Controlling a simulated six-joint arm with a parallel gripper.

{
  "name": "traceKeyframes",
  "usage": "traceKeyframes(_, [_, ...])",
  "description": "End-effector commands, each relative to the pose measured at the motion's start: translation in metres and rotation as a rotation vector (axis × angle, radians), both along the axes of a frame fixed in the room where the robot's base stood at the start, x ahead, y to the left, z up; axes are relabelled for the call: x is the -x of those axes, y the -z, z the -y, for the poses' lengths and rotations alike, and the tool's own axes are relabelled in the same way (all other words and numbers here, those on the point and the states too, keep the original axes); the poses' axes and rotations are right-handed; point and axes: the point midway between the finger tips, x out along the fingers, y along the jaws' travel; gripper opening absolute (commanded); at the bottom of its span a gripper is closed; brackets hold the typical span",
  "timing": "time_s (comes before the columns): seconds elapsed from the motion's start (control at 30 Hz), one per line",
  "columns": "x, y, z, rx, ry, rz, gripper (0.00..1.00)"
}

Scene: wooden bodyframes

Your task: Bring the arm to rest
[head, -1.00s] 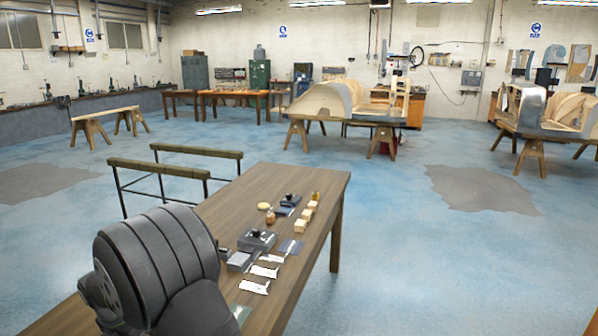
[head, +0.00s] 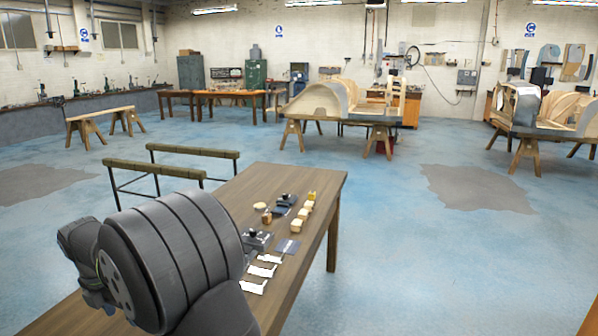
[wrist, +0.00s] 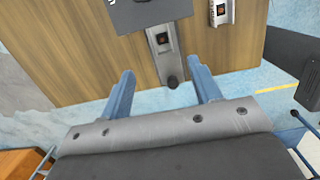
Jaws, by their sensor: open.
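My gripper (wrist: 165,88) shows in the wrist view with its two blue fingers spread apart and nothing between them. It hangs over the edge of the wooden table. Beyond the fingertips, a grey metal piece with a dark square opening and a round dark end (wrist: 163,62) lies on the table. In the head view my dark grey arm link covers the near left part of the table (head: 300,190), and my gripper's fingers are not visible there.
Small wooden blocks (head: 303,214), a dark box-shaped tool (head: 257,240) and white pieces (head: 262,270) lie on the table. Trestles (head: 180,150) stand behind it. Wooden bodyframes (head: 345,100) stand farther back. The blue floor right of the table is clear.

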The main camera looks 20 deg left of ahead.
Motion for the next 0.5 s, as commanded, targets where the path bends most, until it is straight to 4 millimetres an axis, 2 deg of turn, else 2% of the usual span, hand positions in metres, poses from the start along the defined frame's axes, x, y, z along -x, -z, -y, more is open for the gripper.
traceKeyframes(0.03, [0.000, -0.011, -0.001, -0.005, 0.000, 0.002, 0.57])
traceKeyframes(0.13, [0.000, -0.029, 0.001, -0.002, 0.000, 0.001, 0.57])
traceKeyframes(0.5, [-0.009, 0.000, 0.064, 0.002, 0.001, 0.002, 0.57])
